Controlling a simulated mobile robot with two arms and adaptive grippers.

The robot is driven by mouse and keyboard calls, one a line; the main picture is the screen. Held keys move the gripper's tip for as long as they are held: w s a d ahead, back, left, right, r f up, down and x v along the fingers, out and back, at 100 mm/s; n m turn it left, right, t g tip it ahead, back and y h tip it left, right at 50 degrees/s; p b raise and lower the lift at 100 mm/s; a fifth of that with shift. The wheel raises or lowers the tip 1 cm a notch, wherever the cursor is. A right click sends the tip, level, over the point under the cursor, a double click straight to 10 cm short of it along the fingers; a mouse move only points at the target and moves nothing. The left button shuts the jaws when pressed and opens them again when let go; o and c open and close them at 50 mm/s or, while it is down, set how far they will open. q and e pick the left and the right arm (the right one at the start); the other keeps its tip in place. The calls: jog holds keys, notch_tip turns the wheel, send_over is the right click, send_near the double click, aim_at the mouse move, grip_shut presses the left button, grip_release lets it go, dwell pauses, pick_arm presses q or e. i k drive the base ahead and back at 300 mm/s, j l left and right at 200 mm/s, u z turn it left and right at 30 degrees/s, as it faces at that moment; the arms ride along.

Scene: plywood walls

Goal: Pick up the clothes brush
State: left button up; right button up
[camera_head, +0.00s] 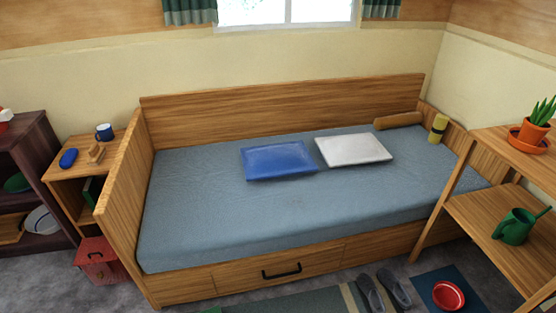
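A small light-brown wooden item (96,153), which looks like the clothes brush, lies on top of the wooden bedside table (79,170) left of the bed. It is small in this view, so its bristles cannot be made out. A blue oblong item (68,158) lies to its left, and a dark blue and white mug (105,132) stands just behind it. Neither of my grippers is in view.
The bed's wooden end panel (124,185) rises right beside the table. A dark shelf unit (30,150) stands to the left, and a red box (97,260) on the floor in front. A wooden shelf (480,215) with plant and watering can is at the right. Slippers (395,290) lie before the bed.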

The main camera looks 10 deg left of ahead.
aim_at(96, 153)
jog(key=u, duration=1.5)
